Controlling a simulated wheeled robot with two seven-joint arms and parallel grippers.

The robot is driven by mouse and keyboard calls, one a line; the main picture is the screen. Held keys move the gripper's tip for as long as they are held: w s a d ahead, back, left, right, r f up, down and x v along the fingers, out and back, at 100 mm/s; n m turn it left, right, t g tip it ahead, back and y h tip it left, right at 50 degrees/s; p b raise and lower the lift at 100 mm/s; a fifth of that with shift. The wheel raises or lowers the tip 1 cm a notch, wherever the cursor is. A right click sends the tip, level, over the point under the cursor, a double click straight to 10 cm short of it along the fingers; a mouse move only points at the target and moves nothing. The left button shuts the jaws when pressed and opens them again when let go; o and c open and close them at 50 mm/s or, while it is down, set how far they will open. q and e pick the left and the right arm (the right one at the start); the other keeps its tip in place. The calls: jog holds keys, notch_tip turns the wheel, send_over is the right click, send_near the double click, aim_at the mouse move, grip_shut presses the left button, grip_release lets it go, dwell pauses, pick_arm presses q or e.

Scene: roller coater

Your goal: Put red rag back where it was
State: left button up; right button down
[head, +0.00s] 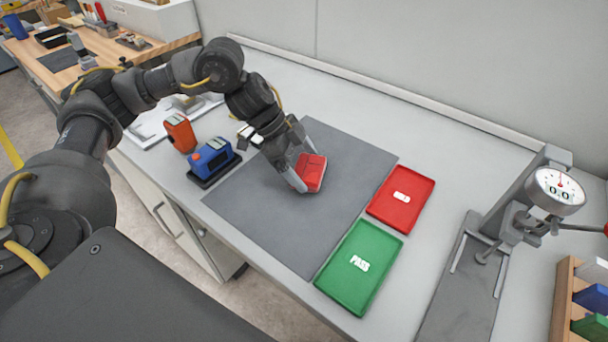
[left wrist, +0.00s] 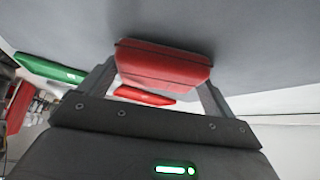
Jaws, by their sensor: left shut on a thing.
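The red rag (head: 311,173) is a small folded red block over the dark grey mat (head: 260,215) on the bench. My left gripper (head: 304,168) points down at it, with one finger on each side. In the left wrist view the red rag (left wrist: 163,66) sits between the two fingers, and the gripper (left wrist: 160,80) is shut on it. The rag is on or very close to the mat; I cannot tell if it touches. My right gripper is not in view.
A red tray (head: 401,198) and a green PASS tray (head: 359,267) lie right of the mat. A dial gauge stand (head: 557,190) and a wooden rack (head: 565,300) with coloured pieces stand further right. A blue device (head: 212,160) and an orange one (head: 180,132) stand left.

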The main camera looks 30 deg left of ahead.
pick_arm(q)
jog(key=shift+s+f, duration=0.1)
jog(key=shift+f, duration=0.1)
jog(key=o, duration=0.8)
jog(key=shift+c, duration=0.2)
jog(key=shift+o, duration=0.2)
jog(key=shift+a+r, duration=0.1)
jog(key=shift+r, duration=0.15)
jog(key=v, duration=1.1)
jog(key=shift+a+r, duration=0.15)
jog(key=shift+r, duration=0.05)
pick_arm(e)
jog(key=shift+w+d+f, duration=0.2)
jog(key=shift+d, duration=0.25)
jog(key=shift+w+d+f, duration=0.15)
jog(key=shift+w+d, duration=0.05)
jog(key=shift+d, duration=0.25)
